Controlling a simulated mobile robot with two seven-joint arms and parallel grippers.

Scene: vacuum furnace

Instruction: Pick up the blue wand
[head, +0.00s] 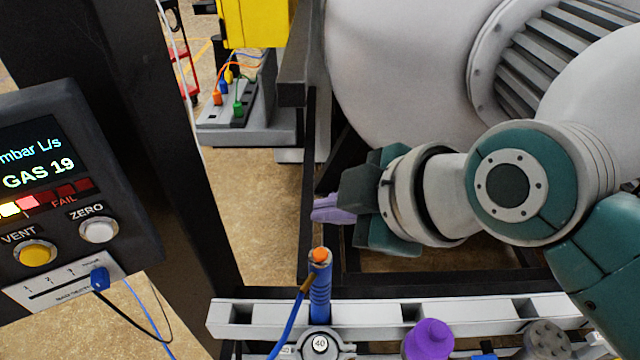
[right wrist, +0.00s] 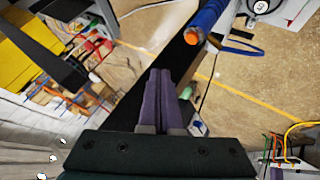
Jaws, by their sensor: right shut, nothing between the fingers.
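The blue wand (head: 320,290) stands upright in a holder on the white rail, with an orange tip at its top and a blue hose at its side. In the right wrist view the wand (right wrist: 207,20) shows at the top, its orange tip pointing toward the lower left. My right gripper (head: 322,209) is shut and empty, its purple fingers above and behind the wand's tip in the head view, apart from it. The shut fingers also show in the right wrist view (right wrist: 158,92). My left gripper is not in view.
A grey panel (head: 70,190) with a display and buttons stands at the left beside a dark post (head: 130,120). The white rail (head: 450,312) carries a purple knob (head: 428,340). A large white vessel (head: 400,70) fills the back right.

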